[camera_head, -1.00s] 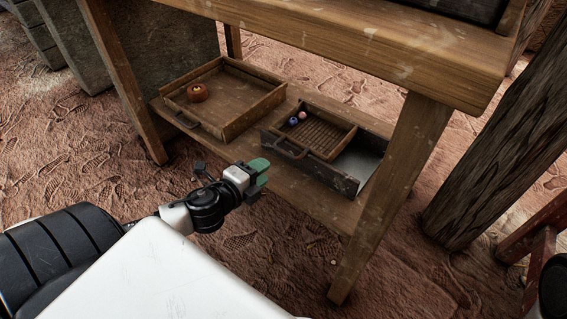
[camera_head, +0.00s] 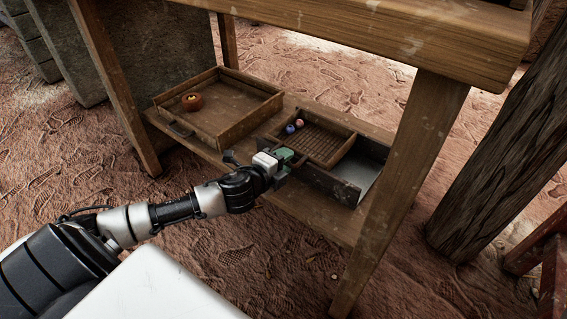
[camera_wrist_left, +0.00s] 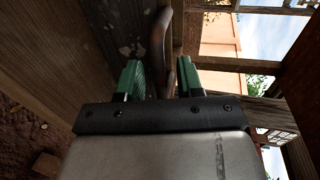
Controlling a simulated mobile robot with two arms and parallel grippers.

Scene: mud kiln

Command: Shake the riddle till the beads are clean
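The riddle (camera_head: 328,151), a small wooden frame with a slatted bottom, sits at one end of a dark box (camera_head: 345,190) on the low shelf. A blue bead (camera_head: 290,129) and a pinkish bead (camera_head: 300,122) lie in its far left corner. My left gripper (camera_head: 288,156) is at the riddle's near left side, where the handle is, and covers part of it. In the left wrist view, the green fingers are apart, with the curved brown handle (camera_wrist_left: 162,38) between them; a gap shows at the left finger. My right gripper is out of view.
A wooden tray (camera_head: 240,125) with an orange-brown round thing (camera_head: 191,101) stands left on the shelf (camera_head: 325,222). The table top (camera_head: 400,45) overhangs the shelf. A table leg (camera_head: 400,190) and a thick post (camera_head: 500,165) stand at the right.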

